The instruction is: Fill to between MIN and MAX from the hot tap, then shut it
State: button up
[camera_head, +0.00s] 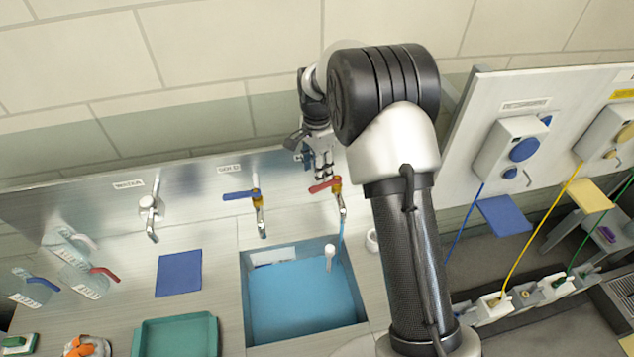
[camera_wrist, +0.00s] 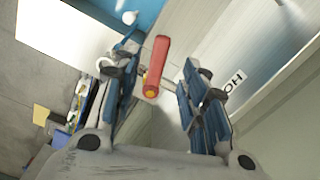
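The hot tap (camera_head: 340,200) has a red lever (camera_head: 322,186) and stands behind the right side of the sink. A thin blue stream (camera_head: 341,232) runs down from its spout. The sink (camera_head: 247,300) holds blue water (camera_head: 300,292); a pale strip (camera_head: 272,256) shows on its back wall, but MIN and MAX marks cannot be read. My gripper (camera_head: 322,172) is just above and behind the red lever. In the wrist view my gripper (camera_wrist: 160,100) is open, with the red lever (camera_wrist: 157,62) between its fingers in the picture; contact is not clear.
The cold tap (camera_head: 258,208) with its blue lever stands left of the hot tap. A white knobbed post (camera_head: 330,255) rises in the sink. A blue mat (camera_head: 179,273), green tray (camera_head: 177,338) and several jugs (camera_head: 88,277) are left. A panel with boxes (camera_head: 520,145) stands right.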

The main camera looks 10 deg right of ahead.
aim_at(317, 187)
notch_tip(317, 187, down, 6)
jog(key=shift+f, duration=0.25)
grip_shut()
dwell(0.6)
